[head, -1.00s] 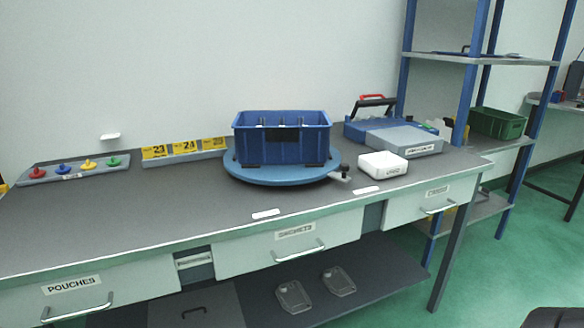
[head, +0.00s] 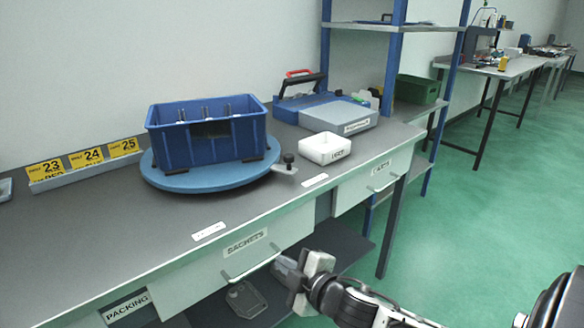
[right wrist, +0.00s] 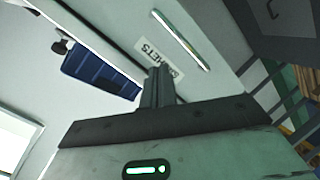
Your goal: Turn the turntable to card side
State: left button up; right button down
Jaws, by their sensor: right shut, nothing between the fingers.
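The round blue turntable (head: 190,181) lies on the grey bench, with a small tab and black knob (head: 288,160) at its right edge. A blue crate (head: 215,143) with a dark patch on its front wall stands on it; upright rods show inside. My right gripper (head: 283,266) is low in front of the bench, near the SACHETS drawer handle, apart from the turntable. In the right wrist view its fingers (right wrist: 157,72) are together and empty, with the blue crate (right wrist: 98,72) and the dark knob (right wrist: 63,46) beyond. My left gripper does not show.
The SACHETS drawer (head: 225,262) and CARDS drawer (head: 370,180) are under the bench top. The bench front is mostly clear.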

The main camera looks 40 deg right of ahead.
jog(key=w+d+r+n+t+h, duration=0.25)
jog(key=w+d+r+n, duration=0.4)
jog(key=r, duration=0.55)
jog(key=shift+m+t+y, duration=0.35)
jog(key=shift+m+y, duration=0.1)
jog(key=shift+m, duration=0.3)
jog(key=w, duration=0.3)
jog(key=w+d, duration=0.1)
jog(key=w, duration=0.5)
jog(key=shift+d+f+p, duration=0.2)
jog(key=shift+d+p, duration=0.1)
jog(key=shift+p, duration=0.05)
jog(key=d, duration=0.1)
jog(key=w+d, duration=0.1)
jog(key=d, duration=0.1)
jog(key=shift+w+f, duration=0.1)
jog(key=shift+f, duration=0.1)
jog(key=shift+w+d, duration=0.1)
jog(key=shift+d, duration=0.4)
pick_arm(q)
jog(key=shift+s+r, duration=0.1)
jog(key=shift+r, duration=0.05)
